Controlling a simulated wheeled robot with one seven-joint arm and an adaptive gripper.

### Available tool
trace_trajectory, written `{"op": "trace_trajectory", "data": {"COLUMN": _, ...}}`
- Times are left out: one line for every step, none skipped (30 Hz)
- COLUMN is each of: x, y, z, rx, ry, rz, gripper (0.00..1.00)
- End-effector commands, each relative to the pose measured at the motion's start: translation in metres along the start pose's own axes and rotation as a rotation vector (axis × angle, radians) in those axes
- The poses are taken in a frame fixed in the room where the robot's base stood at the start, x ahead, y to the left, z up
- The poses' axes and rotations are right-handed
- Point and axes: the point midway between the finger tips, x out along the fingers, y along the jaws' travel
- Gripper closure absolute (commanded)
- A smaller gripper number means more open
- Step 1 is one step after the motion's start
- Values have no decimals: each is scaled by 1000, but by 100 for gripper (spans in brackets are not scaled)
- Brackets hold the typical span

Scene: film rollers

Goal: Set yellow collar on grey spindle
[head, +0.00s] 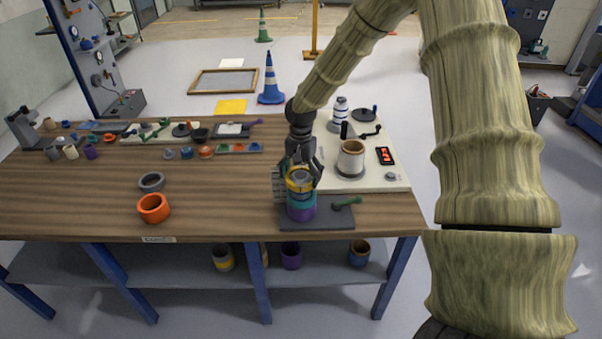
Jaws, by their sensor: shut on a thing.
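The yellow collar (300,186) is between the fingers of my gripper (301,180), which is shut on it from above. It sits directly above a teal ring (300,199) and a purple ring (301,213), in line with them. The rings stand as a stack on a dark base plate (332,218) near the front edge of the table. A grey round top (299,175), seemingly the grey spindle's end, shows inside the yellow collar; the rest of the spindle is hidden by the rings. I cannot tell whether the collar touches the teal ring.
A green-handled lever (347,203) lies on the plate, right of the stack.

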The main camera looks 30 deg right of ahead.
Motion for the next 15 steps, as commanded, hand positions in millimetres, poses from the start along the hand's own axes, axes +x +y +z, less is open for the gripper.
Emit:
{"op": "trace_trajectory", "data": {"x": 4, "y": 0, "z": 0, "rx": 0, "ry": 0, "rz": 1, "gripper": 40}}
{"op": "trace_trajectory", "data": {"x": 6, "y": 0, "z": 0, "rx": 0, "ry": 1, "rz": 1, "gripper": 40}}
{"op": "trace_trajectory", "data": {"x": 8, "y": 0, "z": 0, "rx": -1, "ry": 1, "rz": 1, "gripper": 40}}
{"op": "trace_trajectory", "data": {"x": 9, "y": 0, "z": 0, "rx": -1, "ry": 1, "rz": 1, "gripper": 40}}
{"op": "trace_trajectory", "data": {"x": 11, "y": 0, "z": 0, "rx": -1, "ry": 1, "rz": 2, "gripper": 40}}
{"op": "trace_trajectory", "data": {"x": 13, "y": 0, "z": 0, "rx": -2, "ry": 1, "rz": 2, "gripper": 40}}
{"op": "trace_trajectory", "data": {"x": 14, "y": 0, "z": 0, "rx": -2, "ry": 1, "rz": 2, "gripper": 40}}
{"op": "trace_trajectory", "data": {"x": 16, "y": 0, "z": 0, "rx": -1, "ry": 1, "rz": 2, "gripper": 40}}
{"op": "trace_trajectory", "data": {"x": 18, "y": 0, "z": 0, "rx": -1, "ry": 1, "rz": 1, "gripper": 40}}
{"op": "trace_trajectory", "data": {"x": 20, "y": 0, "z": 0, "rx": -1, "ry": 1, "rz": 1, "gripper": 40}}
{"op": "trace_trajectory", "data": {"x": 21, "y": 0, "z": 0, "rx": -1, "ry": 1, "rz": 1, "gripper": 40}}
{"op": "trace_trajectory", "data": {"x": 23, "y": 0, "z": 0, "rx": -1, "ry": 1, "rz": 1, "gripper": 40}}
{"op": "trace_trajectory", "data": {"x": 25, "y": 0, "z": 0, "rx": 0, "ry": 1, "rz": 1, "gripper": 40}}
{"op": "trace_trajectory", "data": {"x": 26, "y": 0, "z": 0, "rx": 0, "ry": 1, "rz": 1, "gripper": 40}}
{"op": "trace_trajectory", "data": {"x": 29, "y": 0, "z": 0, "rx": 0, "ry": 1, "rz": 1, "gripper": 40}}
